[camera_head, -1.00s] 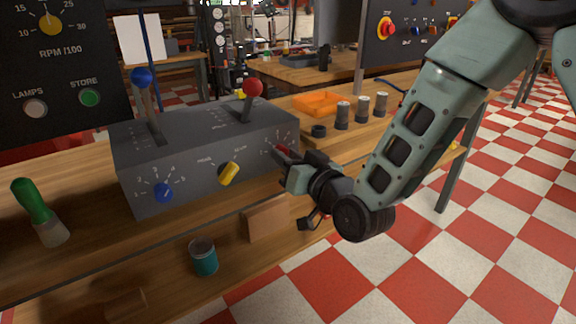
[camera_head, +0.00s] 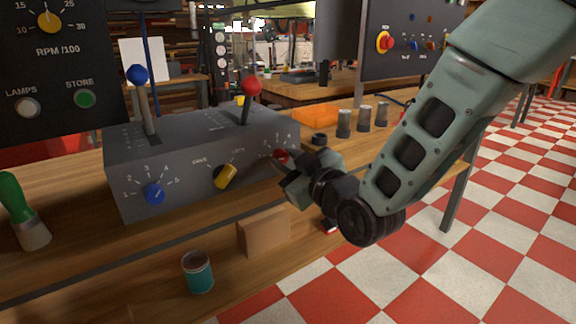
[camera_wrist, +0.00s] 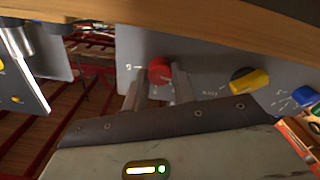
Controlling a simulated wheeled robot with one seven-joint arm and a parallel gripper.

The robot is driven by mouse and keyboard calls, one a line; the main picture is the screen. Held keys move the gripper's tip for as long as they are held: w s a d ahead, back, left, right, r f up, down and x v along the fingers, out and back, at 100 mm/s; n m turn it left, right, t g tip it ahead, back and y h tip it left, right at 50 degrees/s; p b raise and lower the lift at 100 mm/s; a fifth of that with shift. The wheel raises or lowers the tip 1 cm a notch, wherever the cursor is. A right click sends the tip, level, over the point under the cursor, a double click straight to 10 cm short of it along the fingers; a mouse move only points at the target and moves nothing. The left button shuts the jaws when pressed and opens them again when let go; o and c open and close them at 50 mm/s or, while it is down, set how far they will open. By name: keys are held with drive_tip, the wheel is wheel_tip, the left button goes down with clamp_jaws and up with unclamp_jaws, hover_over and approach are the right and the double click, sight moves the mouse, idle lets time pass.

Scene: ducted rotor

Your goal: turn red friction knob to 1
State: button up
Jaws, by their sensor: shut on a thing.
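The red friction knob (camera_head: 281,154) is on the right of the front face of a grey control box (camera_head: 180,177). In the wrist view the red knob (camera_wrist: 160,70) sits between the two fingers of my gripper (camera_wrist: 158,88). My gripper (camera_head: 284,168) is shut on the knob. In the head view it partly covers the knob and its dial. A few dial numerals show above the knob, but I cannot tell which one it points to.
A yellow knob (camera_head: 226,176) and a blue knob (camera_head: 154,193) are left of the red one. Blue-topped (camera_head: 138,74) and red-topped (camera_head: 251,86) levers rise from the box. A can (camera_head: 198,272) and wooden block (camera_head: 264,232) stand below. Open checkered floor lies right.

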drive_tip(key=shift+f, duration=0.15)
idle(0.3)
drive_tip(key=o, duration=1)
drive_tip(key=shift+d, duration=0.1)
drive_tip(key=b+v, duration=0.4)
drive_tip(key=v, duration=0.3)
drive_tip(key=shift+s+d, duration=0.15)
drive_tip(key=shift+s, duration=0.05)
drive_tip(key=shift+s+f+b, duration=0.1)
drive_tip(key=shift+f+b, duration=0.05)
drive_tip(key=shift+b, duration=0.5)
